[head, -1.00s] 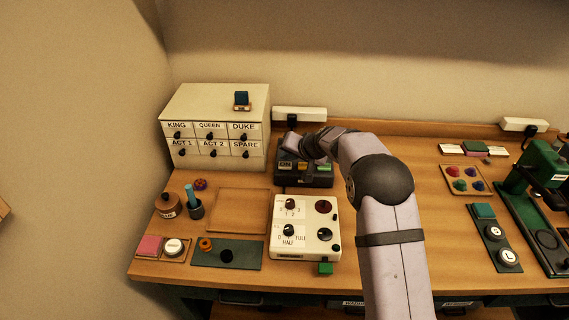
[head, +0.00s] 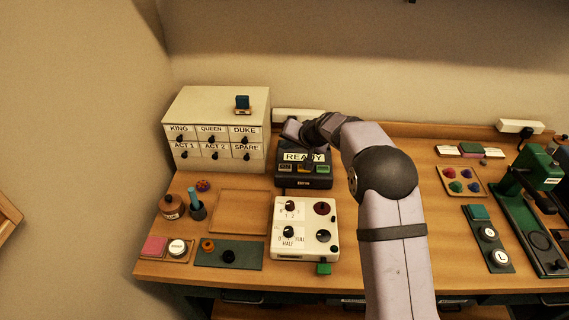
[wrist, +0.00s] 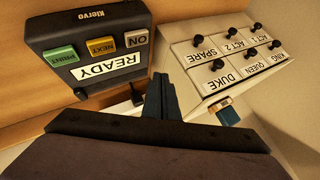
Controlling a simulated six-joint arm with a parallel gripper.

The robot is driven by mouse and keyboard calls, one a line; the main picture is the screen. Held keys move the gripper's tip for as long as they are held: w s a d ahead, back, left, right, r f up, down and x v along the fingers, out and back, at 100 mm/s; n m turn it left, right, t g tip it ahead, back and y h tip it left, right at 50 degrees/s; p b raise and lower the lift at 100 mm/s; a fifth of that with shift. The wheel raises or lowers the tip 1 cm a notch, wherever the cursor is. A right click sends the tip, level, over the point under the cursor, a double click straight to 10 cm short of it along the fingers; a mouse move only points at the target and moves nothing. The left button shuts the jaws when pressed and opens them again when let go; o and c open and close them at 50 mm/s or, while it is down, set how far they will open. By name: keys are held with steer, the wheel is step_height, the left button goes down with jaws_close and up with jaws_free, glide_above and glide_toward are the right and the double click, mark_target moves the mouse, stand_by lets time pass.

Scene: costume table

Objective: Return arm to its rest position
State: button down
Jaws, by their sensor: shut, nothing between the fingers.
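My gripper shows in the wrist view (wrist: 160,95) with its dark fingers together and nothing between them. In the head view the end of my arm (head: 293,130) hangs above the back of the dark label machine, and the fingertips are hard to make out there. The label machine (head: 291,180) has a display reading READY. Its PRINT, NEXT and ON buttons show in the wrist view (wrist: 100,48). The gripper is apart from the machine and from the labelled drawer cabinet (head: 218,103).
A cream control box (head: 290,250) with knobs stands in front of the machine. A wooden tray (head: 240,212), pots and small pads lie to the left. A green press (head: 520,215) and a tray of coloured pieces (head: 443,182) stand at the right.

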stand_by(0.4)
steer(key=s+d+f+g+h, duration=0.1)
steer(key=s+d, duration=0.5)
steer(key=s, duration=0.8)
steer(key=s+d+f+n+g+h, duration=0.1)
steer(key=s+d+g, duration=0.3)
steer(key=s, duration=1.1)
steer(key=s+d+f+g+h, duration=0.2)
steer(key=s+d, duration=0.6)
steer(key=s, duration=0.7)
steer(key=shift+n+h, duration=0.4)
steer(key=shift+h, duration=0.3)
